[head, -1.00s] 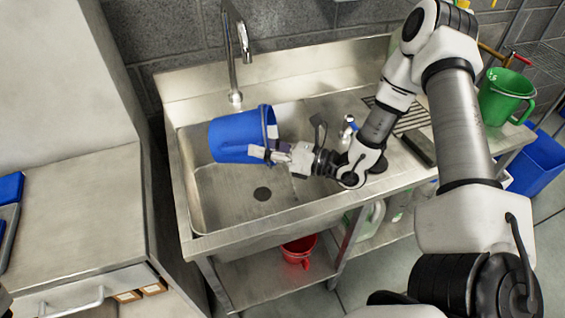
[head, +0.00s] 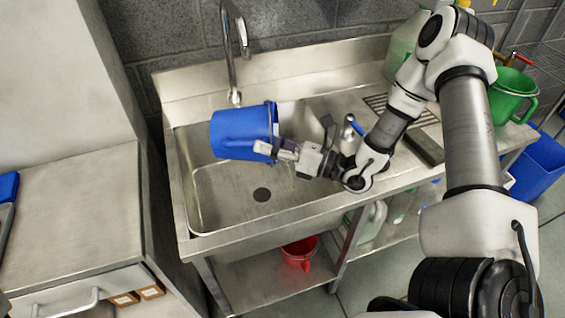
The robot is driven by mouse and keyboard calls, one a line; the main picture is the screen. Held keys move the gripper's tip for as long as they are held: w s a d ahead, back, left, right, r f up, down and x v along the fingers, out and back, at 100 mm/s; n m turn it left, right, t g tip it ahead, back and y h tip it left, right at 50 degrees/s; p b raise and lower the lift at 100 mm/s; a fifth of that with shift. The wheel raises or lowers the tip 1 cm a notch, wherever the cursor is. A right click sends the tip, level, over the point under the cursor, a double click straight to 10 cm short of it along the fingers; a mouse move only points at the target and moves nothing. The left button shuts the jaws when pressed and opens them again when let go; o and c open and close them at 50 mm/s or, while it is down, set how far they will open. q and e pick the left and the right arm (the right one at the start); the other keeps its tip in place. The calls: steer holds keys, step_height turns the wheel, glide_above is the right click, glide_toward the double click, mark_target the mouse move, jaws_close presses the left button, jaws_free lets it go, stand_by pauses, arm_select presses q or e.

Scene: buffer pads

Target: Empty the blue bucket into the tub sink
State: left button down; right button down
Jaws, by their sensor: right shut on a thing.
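The blue bucket (head: 240,132) is tipped on its side above the left basin of the steel tub sink (head: 215,240). Its broad rim faces right and its inside is hidden from me. My right gripper (head: 268,149) reaches in from the right and is shut on the bucket at its rim or handle; which of the two I cannot tell. The basin floor with its dark drain (head: 262,194) is visible below, and no water is clearly seen. My left gripper is not in view.
The tap (head: 236,60) rises at the sink's back, close behind the bucket. A green pitcher (head: 512,95) stands on the right drainboard. A red bucket (head: 299,252) sits on the shelf below. A counter (head: 75,215) stands at left.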

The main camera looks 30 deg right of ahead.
mark_target(246, 146)
steer(key=p, duration=0.1)
steer(key=w+r+p, duration=0.1)
steer(key=p, duration=0.1)
steer(key=shift+a+r+g+p, duration=0.15)
steer(key=shift+a+g+p, duration=0.15)
steer(key=shift+g, duration=0.1)
steer(key=w+a+f+g+h+p, duration=0.1)
steer(key=w+a+f+h+p, duration=0.1)
steer(key=a, duration=0.1)
steer(key=shift+w+f+n+g, duration=0.25)
steer(key=shift+f+n+g, duration=0.05)
steer(key=shift+n+g, duration=0.1)
steer(key=shift+s+a+r+p, duration=0.1)
steer(key=shift+a+r+p, duration=0.05)
steer(key=shift+a+p, duration=0.15)
steer(key=shift+w+g+h+p, duration=0.3)
steer(key=shift+g+h+p, duration=0.15)
steer(key=shift+p, duration=0.65)
steer(key=w+a+f+n+g+h+p, duration=0.1)
steer(key=w+a+f+g+h, duration=0.2)
steer(key=a+f+g+h, duration=0.1)
steer(key=w+a+f+n+g+h+p, duration=0.1)
steer(key=w+a+f+g+h, duration=0.3)
steer(key=f, duration=0.4)
steer(key=a+h, duration=0.1)
steer(key=a, duration=0.1)
steer(key=shift+w+a+f+p, duration=0.2)
steer(key=shift+w+a+p, duration=0.1)
steer(key=shift+p, duration=0.1)
